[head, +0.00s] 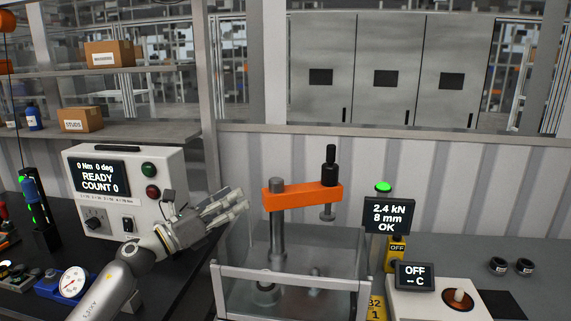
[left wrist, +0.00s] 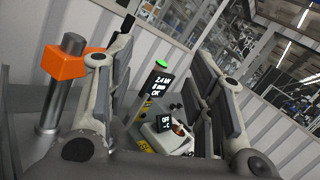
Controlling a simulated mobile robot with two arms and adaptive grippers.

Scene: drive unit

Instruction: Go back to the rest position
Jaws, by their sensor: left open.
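My left gripper (head: 226,205) is raised in the head view, to the left of the press with the orange arm (head: 300,195) and in front of the white control box. Its fingers point right and slightly up, and nothing is between them. In the left wrist view the fingers (left wrist: 160,95) stand wide apart and the gap between them is empty. The press's orange head (left wrist: 68,64) shows left of the fingers there. My right gripper is in neither view.
A control box (head: 128,190) reads READY, COUNT 0. A clear guard with a pale rail (head: 285,277) fronts the press. The press display (head: 390,216) reads 2.4 kN, 8 mm, OK under a green light. A heater unit (head: 440,300) reads OFF. Two dark rings (head: 525,267) lie far right.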

